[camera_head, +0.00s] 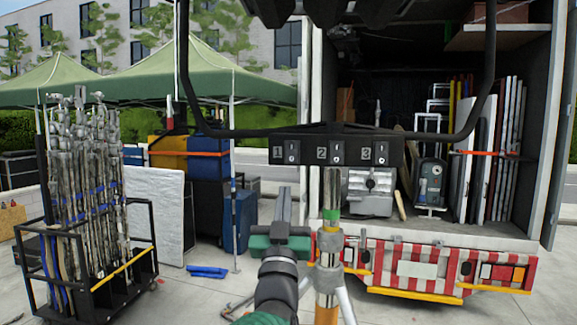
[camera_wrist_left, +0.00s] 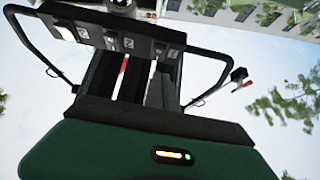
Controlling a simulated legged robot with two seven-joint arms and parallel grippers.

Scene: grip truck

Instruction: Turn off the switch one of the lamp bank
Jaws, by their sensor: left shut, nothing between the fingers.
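The lamp bank's black switch panel (camera_head: 335,151) hangs in the middle of the head view, below a curved black frame. It carries three switches labelled 1, 2 and 3. Switch one (camera_head: 291,152) is the leftmost; its on or off position is too small to tell. My left gripper (camera_head: 284,193) points up below switch one, shut and empty, with a visible gap under the panel in the picture. In the left wrist view the panel (camera_wrist_left: 110,40) lies beyond the dark fingers (camera_wrist_left: 133,78); its labels are hard to read. My right gripper is not in view.
A metal stand pole (camera_head: 331,200) rises just right of my left gripper, below the panel. A cart of metal stands (camera_head: 90,190) is at the left. An open truck (camera_head: 440,255) with a striped tail stands behind. Pavement lies between them.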

